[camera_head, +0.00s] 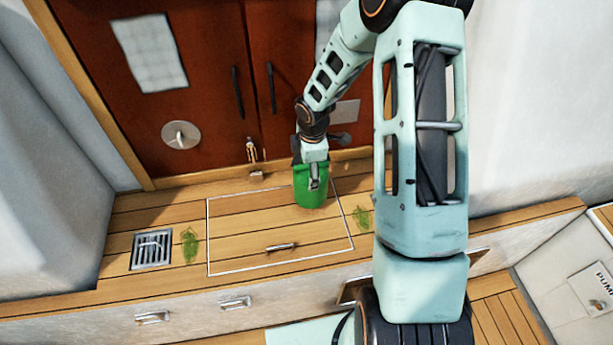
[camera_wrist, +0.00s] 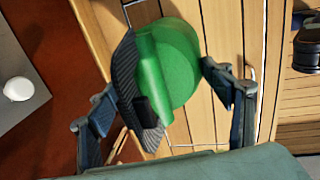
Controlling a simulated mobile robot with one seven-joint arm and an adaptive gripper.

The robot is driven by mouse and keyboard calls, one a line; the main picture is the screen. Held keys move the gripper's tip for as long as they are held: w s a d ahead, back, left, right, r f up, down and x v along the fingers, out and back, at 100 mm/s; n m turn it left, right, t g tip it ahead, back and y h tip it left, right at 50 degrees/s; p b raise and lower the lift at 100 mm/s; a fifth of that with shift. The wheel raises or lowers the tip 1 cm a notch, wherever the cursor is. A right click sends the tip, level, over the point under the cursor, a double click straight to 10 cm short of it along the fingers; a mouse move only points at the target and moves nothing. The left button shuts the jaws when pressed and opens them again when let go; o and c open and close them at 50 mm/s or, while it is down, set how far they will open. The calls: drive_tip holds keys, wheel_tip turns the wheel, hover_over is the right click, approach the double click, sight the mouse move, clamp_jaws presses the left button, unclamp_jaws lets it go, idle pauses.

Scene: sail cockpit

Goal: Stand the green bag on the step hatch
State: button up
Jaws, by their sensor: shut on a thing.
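The green bag (camera_head: 310,192) is upright or nearly so over the back right part of the step hatch, a plank panel with a white outline (camera_head: 235,232). My gripper (camera_head: 313,172) comes down from above and is shut on the bag's upper part. In the wrist view the bag (camera_wrist: 180,65) sits between my gripper's two fingers (camera_wrist: 157,85), with a dark ribbed strip along one side. Whether its base touches the hatch planks I cannot tell.
A hatch handle (camera_head: 281,247) lies near the front edge. A metal grate (camera_head: 152,250) is at left. Green weed-like clumps lie left (camera_head: 190,245) and right (camera_head: 361,217) of the hatch. Red-brown doors (camera_head: 205,90) stand behind. The hatch's left and middle are clear.

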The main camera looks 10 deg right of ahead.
sight(305, 199)
drive_tip(key=shift+w+a+f, duration=0.2)
drive_tip(key=shift+w+f, duration=0.1)
drive_tip(key=shift+f, duration=0.05)
drive_tip(key=shift+w+f, duration=0.15)
drive_tip(key=shift+f, duration=1.5)
drive_tip(key=shift+b, duration=0.3)
drive_tip(key=shift+f, duration=0.15)
drive_tip(key=o, duration=2.1)
